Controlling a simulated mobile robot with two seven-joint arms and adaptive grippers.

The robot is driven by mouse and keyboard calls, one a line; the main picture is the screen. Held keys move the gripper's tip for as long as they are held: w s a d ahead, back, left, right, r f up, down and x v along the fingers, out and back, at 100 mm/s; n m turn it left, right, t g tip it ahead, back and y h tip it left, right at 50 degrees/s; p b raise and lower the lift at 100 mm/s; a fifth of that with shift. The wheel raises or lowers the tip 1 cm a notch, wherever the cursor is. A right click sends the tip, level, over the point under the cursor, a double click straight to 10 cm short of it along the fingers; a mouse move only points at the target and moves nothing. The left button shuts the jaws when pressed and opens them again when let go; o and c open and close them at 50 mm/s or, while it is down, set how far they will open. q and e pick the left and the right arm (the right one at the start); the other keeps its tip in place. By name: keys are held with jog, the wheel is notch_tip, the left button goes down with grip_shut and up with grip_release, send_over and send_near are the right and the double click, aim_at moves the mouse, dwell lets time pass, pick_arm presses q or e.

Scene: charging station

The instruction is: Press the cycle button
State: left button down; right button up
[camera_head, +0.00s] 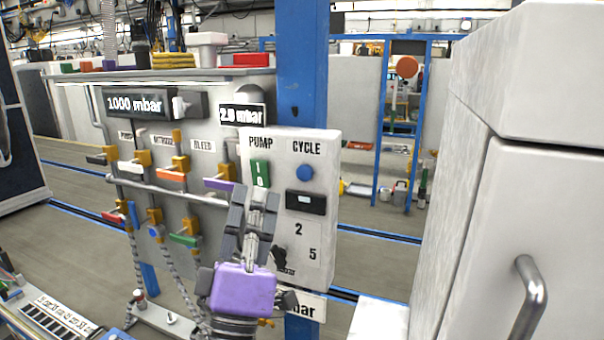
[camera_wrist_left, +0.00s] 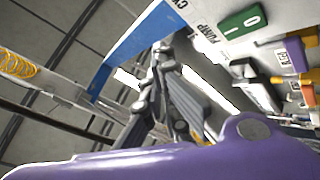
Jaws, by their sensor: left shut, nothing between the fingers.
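The blue round cycle button (camera_head: 305,172) sits under the word CYCLE on a white control box (camera_head: 318,150) in the head view. The green pump switch (camera_head: 260,173) is to its left; it also shows in the left wrist view (camera_wrist_left: 243,22). My left gripper (camera_head: 257,195) is shut and empty, pointing up in front of the box, below the pump switch and lower left of the cycle button. In the left wrist view its fingers (camera_wrist_left: 160,52) show near the box's edge. The cycle button does not show in that view. My right gripper is not in view.
A valve panel (camera_head: 205,105) with several coloured handles and a rail stands left of the box. A blue post (camera_head: 301,75) rises behind the box. A large white cabinet (camera_head: 500,190) with a metal handle fills the right side.

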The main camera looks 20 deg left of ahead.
aim_at(304, 173)
pick_arm(q)
jog(key=w+b, duration=0.1)
jog(key=w, duration=0.8)
jog(key=shift+w+a, duration=0.2)
jog(key=shift+a, duration=0.05)
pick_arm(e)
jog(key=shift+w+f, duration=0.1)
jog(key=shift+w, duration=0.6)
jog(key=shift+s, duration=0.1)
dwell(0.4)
pick_arm(q)
jog(key=shift+w, duration=0.4)
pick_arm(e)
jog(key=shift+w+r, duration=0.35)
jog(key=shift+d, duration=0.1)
